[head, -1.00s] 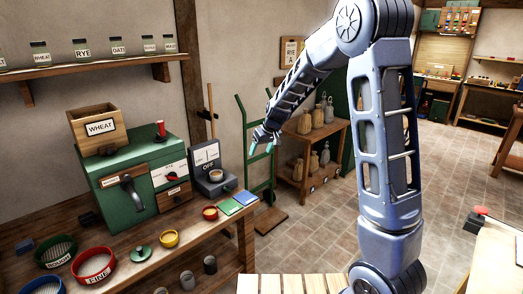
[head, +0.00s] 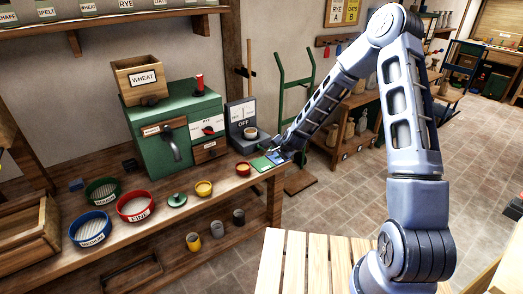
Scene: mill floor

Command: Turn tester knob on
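The tester appears to be the grey device (head: 239,117) at the right end of the workbench. Its upright panel reads OFF, and a small cup (head: 250,133) sits on its base. I cannot make out its knob clearly. A green mill (head: 172,130) stands left of it, with a black-and-red dial (head: 208,130) on its front. My gripper (head: 280,155) is low over the bench's right end, just right of the grey device and close to the green and blue cards. Its fingers are too small to tell open from shut.
Sieves, including a red one (head: 136,206), and a yellow bowl (head: 204,189) lie along the bench front. A small red bowl (head: 243,169) sits before the grey device. A green hand truck (head: 294,105) stands behind my arm. A slatted wooden top (head: 315,262) is in front.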

